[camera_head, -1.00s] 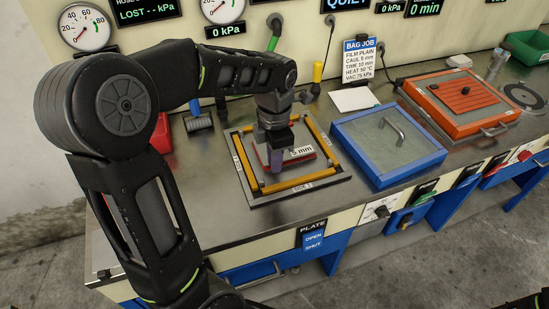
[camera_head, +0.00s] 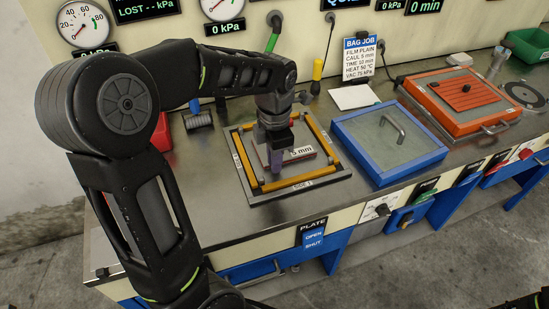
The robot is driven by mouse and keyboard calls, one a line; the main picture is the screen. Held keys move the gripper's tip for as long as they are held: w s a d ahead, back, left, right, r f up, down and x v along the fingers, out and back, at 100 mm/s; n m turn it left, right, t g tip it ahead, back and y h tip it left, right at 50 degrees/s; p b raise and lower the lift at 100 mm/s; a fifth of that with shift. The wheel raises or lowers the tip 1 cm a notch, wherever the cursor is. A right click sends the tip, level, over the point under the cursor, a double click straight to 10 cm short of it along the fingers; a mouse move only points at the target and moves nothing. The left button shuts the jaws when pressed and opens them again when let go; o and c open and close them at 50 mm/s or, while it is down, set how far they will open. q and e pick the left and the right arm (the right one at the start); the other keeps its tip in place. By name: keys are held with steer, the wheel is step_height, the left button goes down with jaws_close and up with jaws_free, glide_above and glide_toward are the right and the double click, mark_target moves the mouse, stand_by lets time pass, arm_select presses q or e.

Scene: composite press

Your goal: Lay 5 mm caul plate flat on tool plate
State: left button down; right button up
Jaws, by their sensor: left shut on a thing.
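The 5 mm caul plate (camera_head: 309,154), a small grey plate with a white "5 mm" label, is inside the yellow-bordered square on the tool plate (camera_head: 315,189). It looks level and very low, at or just above the surface under it; exact contact cannot be told. My left gripper (camera_head: 276,163) points down over the left part of the caul plate and is shut on it. The fingers and wrist hide that part of the plate.
A blue-framed lid with a handle (camera_head: 388,146) stands just right of the tool plate. An orange heated unit (camera_head: 461,97) is further right. A job card (camera_head: 360,58) stands behind, with a white sheet (camera_head: 353,97) below it. The bench front edge is clear.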

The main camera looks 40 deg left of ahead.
arm_select(q)
steer(key=shift+f, duration=0.15)
stand_by(0.6)
steer(key=c, duration=1.3)
jaws_free()
step_height(320, 180, up, 8)
steer(key=shift+f, duration=0.1)
steer(key=shift+d, duration=0.1)
